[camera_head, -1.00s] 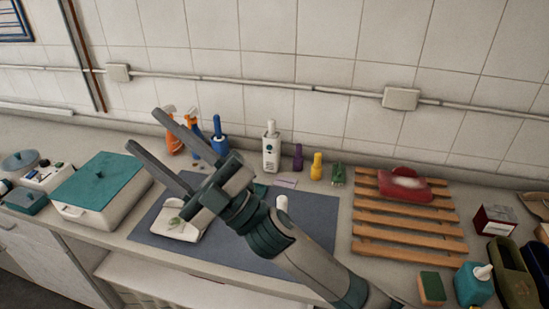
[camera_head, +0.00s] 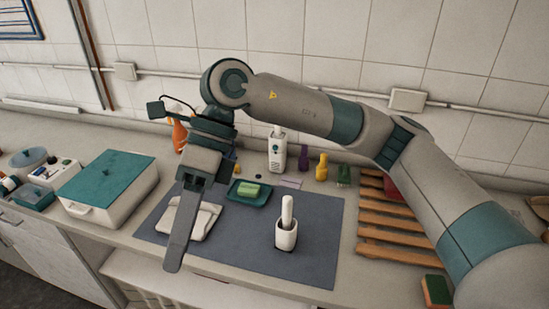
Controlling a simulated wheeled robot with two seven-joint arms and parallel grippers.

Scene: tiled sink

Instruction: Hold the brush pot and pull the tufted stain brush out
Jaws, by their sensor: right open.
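The brush pot (camera_head: 287,238) is a small white pot standing upright on the grey mat. The tufted stain brush stands in it, with its pale handle (camera_head: 287,210) sticking up; its tufts are hidden inside the pot. My right gripper (camera_head: 176,255) is open and empty, pointing down over the left part of the mat, well to the left of the pot. One long finger shows clearly; the other is mostly hidden behind it. My left gripper is not in view.
A white folded cloth (camera_head: 204,222) lies behind the right gripper. A green dish (camera_head: 238,193) holds a green block behind the pot. A white box with teal lid (camera_head: 105,180) stands left, a wooden rack (camera_head: 385,236) right. The mat (camera_head: 320,265) around the pot is clear.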

